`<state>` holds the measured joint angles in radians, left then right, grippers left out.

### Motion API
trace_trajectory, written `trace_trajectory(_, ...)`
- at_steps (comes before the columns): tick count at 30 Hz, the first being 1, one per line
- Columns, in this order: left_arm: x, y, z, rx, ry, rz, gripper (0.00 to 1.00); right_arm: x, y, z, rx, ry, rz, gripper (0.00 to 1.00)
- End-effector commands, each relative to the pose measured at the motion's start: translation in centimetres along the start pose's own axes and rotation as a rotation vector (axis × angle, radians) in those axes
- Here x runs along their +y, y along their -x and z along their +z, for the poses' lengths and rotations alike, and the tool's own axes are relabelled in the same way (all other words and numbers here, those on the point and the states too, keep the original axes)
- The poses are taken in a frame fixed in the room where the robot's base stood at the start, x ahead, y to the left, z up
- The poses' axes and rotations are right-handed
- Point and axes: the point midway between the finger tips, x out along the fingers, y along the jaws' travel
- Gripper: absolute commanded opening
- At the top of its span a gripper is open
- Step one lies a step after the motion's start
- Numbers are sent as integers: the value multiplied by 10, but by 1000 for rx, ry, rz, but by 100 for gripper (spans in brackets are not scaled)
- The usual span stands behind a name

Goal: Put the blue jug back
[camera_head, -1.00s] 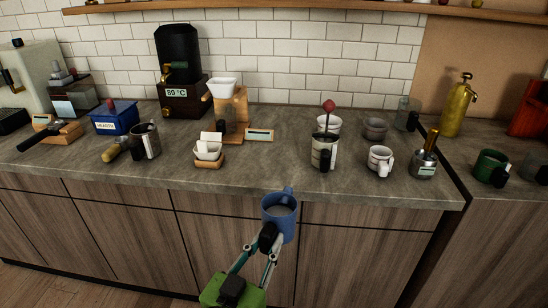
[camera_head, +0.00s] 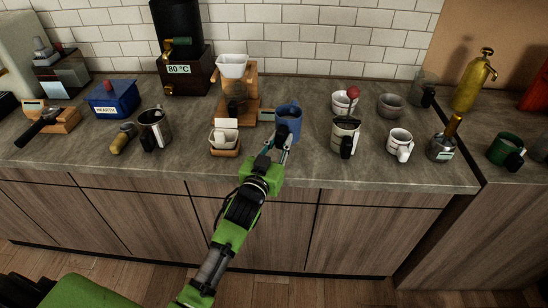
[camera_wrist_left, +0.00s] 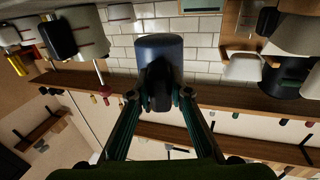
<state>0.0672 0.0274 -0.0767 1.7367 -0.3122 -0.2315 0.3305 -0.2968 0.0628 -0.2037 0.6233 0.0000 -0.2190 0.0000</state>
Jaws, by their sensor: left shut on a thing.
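The blue jug (camera_head: 288,117) is upright at the front part of the grey counter, between the white dripper on its wooden stand and the white cups. Whether its base touches the counter I cannot tell. My left gripper (camera_head: 277,147) is shut on the jug's dark handle, from the front. In the left wrist view the jug (camera_wrist_left: 159,46) sits between the fingertips of the gripper (camera_wrist_left: 158,98), and that view is upside down. My right gripper is not in view.
Left of the jug are a small holder with white filters (camera_head: 224,142) and the dripper stand (camera_head: 251,81). Right of it are a striped jug (camera_head: 342,133), a white cup (camera_head: 399,142) and a metal pot (camera_head: 440,149). Bare counter (camera_head: 310,168) lies in front.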

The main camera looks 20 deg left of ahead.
Motion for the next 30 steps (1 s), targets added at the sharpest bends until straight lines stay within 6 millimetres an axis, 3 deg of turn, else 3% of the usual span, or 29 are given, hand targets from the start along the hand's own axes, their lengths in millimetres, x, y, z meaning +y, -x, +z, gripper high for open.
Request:
trace_trajectory(1,-2,-9,-9,4,1,-1,0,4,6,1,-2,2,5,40)
trace_trajectory(6,-5,-21,-12,2,5,-4,0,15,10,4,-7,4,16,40)
trace_trajectory(21,-5,-21,-14,2,6,-6,0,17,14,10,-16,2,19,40)
trace_trajectory(30,-4,-21,17,1,6,-5,0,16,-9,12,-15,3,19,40)
